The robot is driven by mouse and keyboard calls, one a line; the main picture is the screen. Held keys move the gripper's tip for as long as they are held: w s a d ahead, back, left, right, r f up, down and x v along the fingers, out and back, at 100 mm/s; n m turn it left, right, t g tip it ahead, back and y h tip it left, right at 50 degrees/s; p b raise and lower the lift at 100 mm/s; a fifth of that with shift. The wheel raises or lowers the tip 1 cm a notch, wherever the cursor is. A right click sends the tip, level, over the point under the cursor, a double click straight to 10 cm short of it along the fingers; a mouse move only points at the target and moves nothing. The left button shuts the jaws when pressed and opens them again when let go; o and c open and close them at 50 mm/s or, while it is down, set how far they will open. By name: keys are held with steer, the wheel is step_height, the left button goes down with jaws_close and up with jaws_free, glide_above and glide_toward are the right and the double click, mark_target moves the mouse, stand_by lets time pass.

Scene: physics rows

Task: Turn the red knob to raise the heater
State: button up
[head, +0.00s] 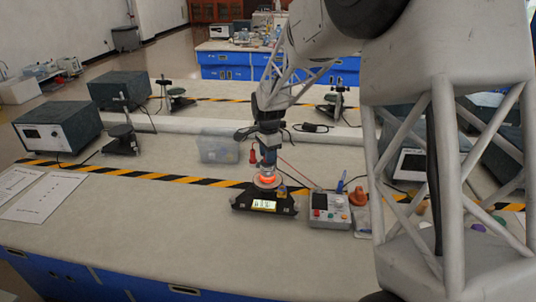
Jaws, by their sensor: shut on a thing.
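The heater stand has a wide black base with a lit display (265,205). Above it is a glowing orange-red heater ring (267,181). My gripper (267,158) points down just above the ring. Its jaws are shut on a part at the top of the stand; the fingers are too small to show exactly which. A small red piece (253,155), possibly the red knob, shows just left of the gripper. I cannot tell whether the fingers touch it.
A control box (329,208) with coloured buttons stands right of the base, with a red wire above it. An orange-red object (357,196) is beside it. A clear bin (217,147) stands behind left. Papers (42,196) lie far left. The front left bench is clear.

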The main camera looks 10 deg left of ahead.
steer(key=n, duration=1.6)
steer(key=shift+a+n, duration=0.1)
steer(key=shift+n, duration=0.3)
steer(key=n, duration=0.5)
steer(key=shift+n, duration=0.3)
steer(key=o, duration=0.9)
steer(key=shift+r, duration=0.15)
